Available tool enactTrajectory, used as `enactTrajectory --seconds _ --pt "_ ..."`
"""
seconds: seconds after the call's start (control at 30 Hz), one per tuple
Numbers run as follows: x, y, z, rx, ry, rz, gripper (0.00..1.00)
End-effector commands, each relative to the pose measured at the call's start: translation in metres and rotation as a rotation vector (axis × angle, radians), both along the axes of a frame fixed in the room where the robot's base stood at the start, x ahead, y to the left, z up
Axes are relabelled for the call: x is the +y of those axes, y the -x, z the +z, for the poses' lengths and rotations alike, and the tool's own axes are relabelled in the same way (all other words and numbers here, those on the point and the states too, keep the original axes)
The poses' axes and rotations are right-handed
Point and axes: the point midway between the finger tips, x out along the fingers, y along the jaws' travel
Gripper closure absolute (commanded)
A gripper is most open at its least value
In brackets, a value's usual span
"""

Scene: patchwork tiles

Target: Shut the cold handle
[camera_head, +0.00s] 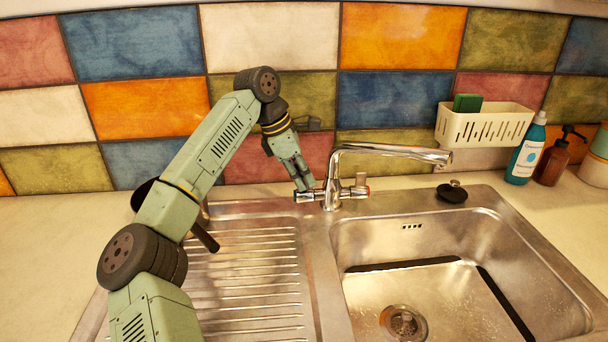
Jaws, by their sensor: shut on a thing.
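A chrome mixer tap (331,185) stands at the back of the steel sink, its spout reaching to the right over the basin. It has a left handle (309,196) and a right handle (361,186). Small colour marks show at the handle ends, too small for me to tell surely which is cold. My gripper (303,186) comes down from the upper left and is shut on the left handle. Its fingers partly hide that handle, so its exact turn is hard to see. The right handle is free. No running water shows under the spout.
A ribbed drainboard (250,275) lies left of the basin (450,270). A black plug (452,192) sits on the back rim. A cream caddy (484,125) with a green sponge (467,103), a blue bottle (526,150) and a brown dispenser (553,160) are at right. A dark pan lies partly behind my arm.

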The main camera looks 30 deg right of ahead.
Motion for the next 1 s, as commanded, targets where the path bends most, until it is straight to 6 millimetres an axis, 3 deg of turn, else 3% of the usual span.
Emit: enactTrajectory --seconds 0.47,0.5,0.8,1.0 --pt "-0.0013 -0.0033 -0.0004 0.053 -0.023 0.002 1.0" --pt "-0.0012 -0.0033 -0.0003 0.053 -0.023 0.002 0.94" --pt "-0.0012 -0.0031 -0.0002 0.053 -0.023 0.001 0.74" --pt "-0.0013 -0.0031 -0.0002 0.053 -0.023 0.001 0.74"
